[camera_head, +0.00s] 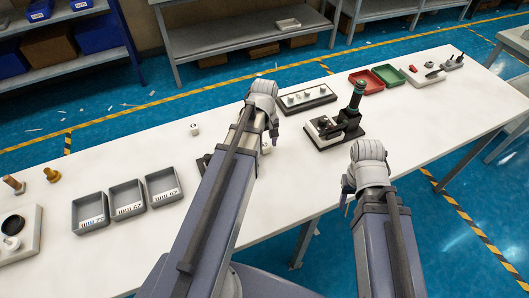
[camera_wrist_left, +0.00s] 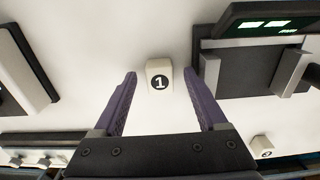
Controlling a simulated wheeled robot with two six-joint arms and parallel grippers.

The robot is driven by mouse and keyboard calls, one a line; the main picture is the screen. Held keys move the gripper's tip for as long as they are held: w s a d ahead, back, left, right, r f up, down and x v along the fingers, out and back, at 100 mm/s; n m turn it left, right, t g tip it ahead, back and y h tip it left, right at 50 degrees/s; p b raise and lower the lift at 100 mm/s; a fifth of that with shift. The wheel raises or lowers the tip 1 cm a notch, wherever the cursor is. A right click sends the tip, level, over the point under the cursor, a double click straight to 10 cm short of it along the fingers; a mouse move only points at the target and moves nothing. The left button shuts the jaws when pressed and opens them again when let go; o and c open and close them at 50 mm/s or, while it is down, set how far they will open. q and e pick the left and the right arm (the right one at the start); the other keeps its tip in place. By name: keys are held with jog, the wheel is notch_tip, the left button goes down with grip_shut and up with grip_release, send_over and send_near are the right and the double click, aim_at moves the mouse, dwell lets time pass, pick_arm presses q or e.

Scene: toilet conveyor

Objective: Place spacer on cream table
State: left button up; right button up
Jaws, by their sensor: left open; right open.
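The long off-white table (camera_head: 430,125) spans the head view. In the head view, this block (camera_head: 266,147) is partly hidden by my left gripper (camera_head: 272,138), which points down, open and empty. A second small white block (camera_head: 194,129) lies farther left; it also shows in the left wrist view (camera_wrist_left: 261,146). I cannot tell which is the spacer. My right gripper (camera_head: 347,200) is open and empty near the front edge.
A black-based press (camera_head: 337,125) stands right of my left gripper, and a black tray of white parts (camera_head: 306,99) behind it. A device with green displays (camera_wrist_left: 262,60) is beside block "1". Grey bins (camera_head: 127,199) are left; red (camera_head: 366,82) and green (camera_head: 389,75) trays are far right.

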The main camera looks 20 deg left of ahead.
pick_arm(q)
jog(key=shift+f, duration=0.5)
jog(key=shift+r, duration=0.1)
jog(key=shift+c, duration=0.2)
grip_shut()
